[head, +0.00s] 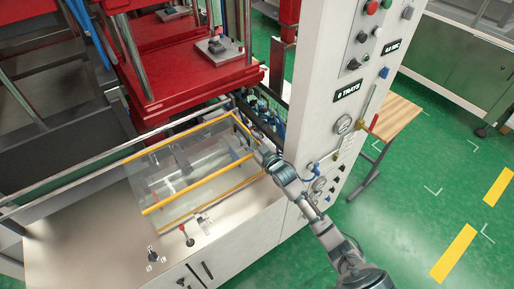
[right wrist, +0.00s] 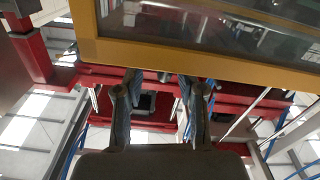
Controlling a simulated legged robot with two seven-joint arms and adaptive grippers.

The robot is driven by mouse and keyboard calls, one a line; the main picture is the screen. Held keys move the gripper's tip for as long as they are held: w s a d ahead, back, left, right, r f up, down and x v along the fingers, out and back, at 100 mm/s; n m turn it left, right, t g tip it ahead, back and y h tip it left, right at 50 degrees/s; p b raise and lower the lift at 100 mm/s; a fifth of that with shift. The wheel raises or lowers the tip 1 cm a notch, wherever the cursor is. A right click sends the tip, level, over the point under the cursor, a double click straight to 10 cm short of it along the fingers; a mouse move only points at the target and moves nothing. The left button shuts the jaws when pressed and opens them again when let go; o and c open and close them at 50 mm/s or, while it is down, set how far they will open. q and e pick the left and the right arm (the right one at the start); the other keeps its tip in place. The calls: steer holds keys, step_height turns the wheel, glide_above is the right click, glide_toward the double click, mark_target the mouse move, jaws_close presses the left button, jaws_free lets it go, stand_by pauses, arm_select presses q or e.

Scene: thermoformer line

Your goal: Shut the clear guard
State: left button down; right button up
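The clear guard (head: 198,184) is a see-through panelled cover with yellow edge bars, over the front bed of the machine. I cannot tell from the head view how far it is from shut. My right gripper (head: 262,150) is at the guard's right end, close to its yellow edge. In the right wrist view, the guard's yellow bar (right wrist: 200,58) crosses above my right gripper (right wrist: 160,84). Its two fingers stand apart with nothing between them, just below the bar. Whether they touch it is unclear. My left gripper is not in view.
A white control column (head: 325,100) with buttons and gauges stands right of the guard. A red press (head: 180,80) rises behind. A small red-topped lever (head: 186,235) and a black knob (head: 152,254) sit on the front ledge. The green floor at right is mostly clear.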

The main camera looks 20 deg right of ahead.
steer(key=s, duration=0.7)
steer(key=shift+s+d, duration=0.4)
